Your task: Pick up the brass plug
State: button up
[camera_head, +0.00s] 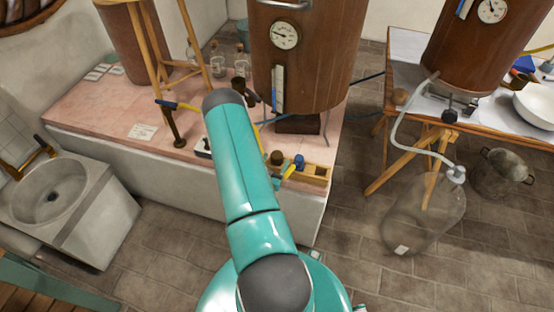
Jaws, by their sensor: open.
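I cannot pick out the brass plug with certainty. A small wooden rack (314,174) sits near the front right edge of the pink-topped bench, holding or backed by small pieces. Among them are a dark brown round piece (277,157), a blue-topped piece (299,161) and a yellow piece (289,171). They are too small to tell their material. My teal arm rises from the bottom centre and reaches over the bench, left of the rack. My gripper is not visible; the arm hides part of the bench behind it.
The pink bench (90,122) carries a large wooden vat (300,70) with a dial, a wooden stand and glass bottles. A sink (60,200) stands left. At right are a trestle table, a glass carboy (420,220) and a metal pot (498,172). Floor between is clear.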

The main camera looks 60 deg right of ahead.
aim_at(279, 151)
jog(key=shift+w+d+f, duration=0.1)
jog(key=shift+w+d, duration=0.1)
jog(key=shift+d, duration=1.15)
jog(key=shift+w+d+f, duration=0.1)
jog(key=shift+w+d, duration=0.1)
jog(key=shift+d, duration=1.1)
jog(key=shift+r, duration=0.1)
jog(key=c, duration=1.1)
jog(key=shift+c, duration=0.2)
